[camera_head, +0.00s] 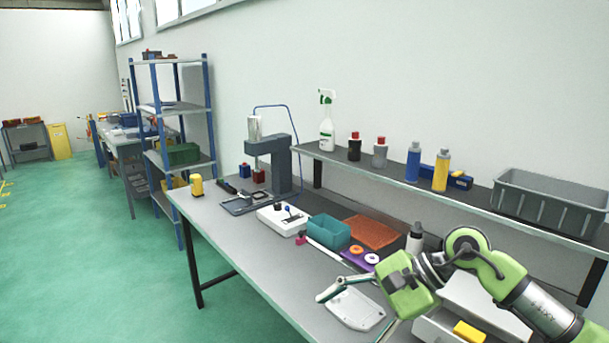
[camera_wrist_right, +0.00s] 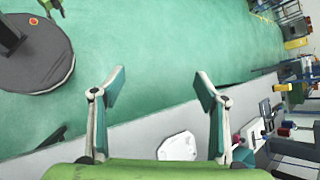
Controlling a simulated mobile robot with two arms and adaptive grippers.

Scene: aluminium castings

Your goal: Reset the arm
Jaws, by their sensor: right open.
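My right arm comes in from the right in the head view, and its right gripper (camera_head: 348,318) is over the front part of the grey workbench (camera_head: 225,222). In the right wrist view the two fingers of the right gripper (camera_wrist_right: 160,85) stand wide apart with nothing between them. A flat white casting (camera_head: 354,309) lies on the bench near this gripper. It also shows in the right wrist view (camera_wrist_right: 178,147), beyond the gripper's body. I cannot see my left gripper in the head view.
A teal bin (camera_head: 328,231), an orange tray (camera_head: 372,232) and a white box (camera_head: 282,219) stand on the bench. A press (camera_head: 275,165) is farther back. A raised shelf (camera_head: 400,183) holds bottles and a grey crate (camera_head: 548,203). Green floor (camera_head: 130,275) is clear at left.

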